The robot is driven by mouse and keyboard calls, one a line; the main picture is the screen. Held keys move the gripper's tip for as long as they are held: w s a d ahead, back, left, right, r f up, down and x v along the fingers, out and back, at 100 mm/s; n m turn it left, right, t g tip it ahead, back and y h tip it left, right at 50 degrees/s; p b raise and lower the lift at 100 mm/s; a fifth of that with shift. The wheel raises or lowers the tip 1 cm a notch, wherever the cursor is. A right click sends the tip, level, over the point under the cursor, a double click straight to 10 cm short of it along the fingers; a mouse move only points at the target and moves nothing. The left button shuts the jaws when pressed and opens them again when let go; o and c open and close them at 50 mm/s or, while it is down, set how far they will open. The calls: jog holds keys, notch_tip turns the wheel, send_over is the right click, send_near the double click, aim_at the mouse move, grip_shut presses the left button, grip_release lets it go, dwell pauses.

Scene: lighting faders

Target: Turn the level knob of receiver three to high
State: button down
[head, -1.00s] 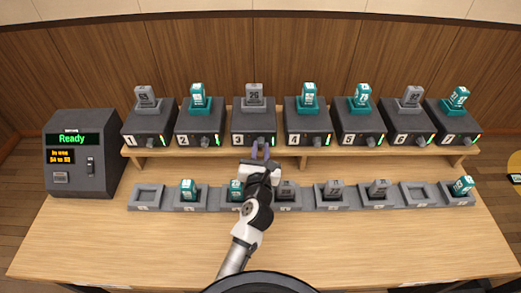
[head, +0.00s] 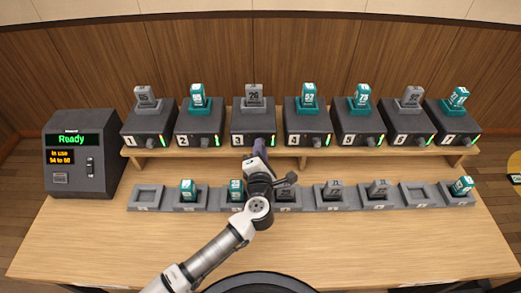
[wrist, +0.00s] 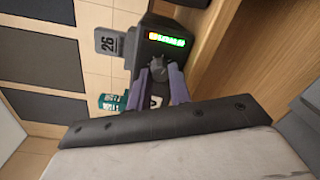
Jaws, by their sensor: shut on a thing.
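Receiver three (head: 253,124) is a dark box on the shelf with a grey module numbered 26 (head: 254,96) in its top. In the wrist view it lies sideways, with its level bar (wrist: 167,41) lit mostly green and orange at one end. Its dark level knob (wrist: 158,66) sits between the purple fingers of my gripper (wrist: 159,74). My gripper (head: 259,147) is shut on this knob. In the head view the gripper hides the knob, and a small lit part of the bar (head: 273,141) shows beside it.
Other receivers stand close on both sides, including receiver two (head: 200,124) and receiver four (head: 307,124). A row of dock trays (head: 146,197) with several modules lies below the shelf, under my arm. A console (head: 77,155) reading Ready stands at the left. The front tabletop (head: 400,245) is clear.

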jog(key=m, duration=0.5)
jog(key=shift+r, duration=0.15)
dwell(0.4)
jog(key=c, duration=1.3)
grip_release()
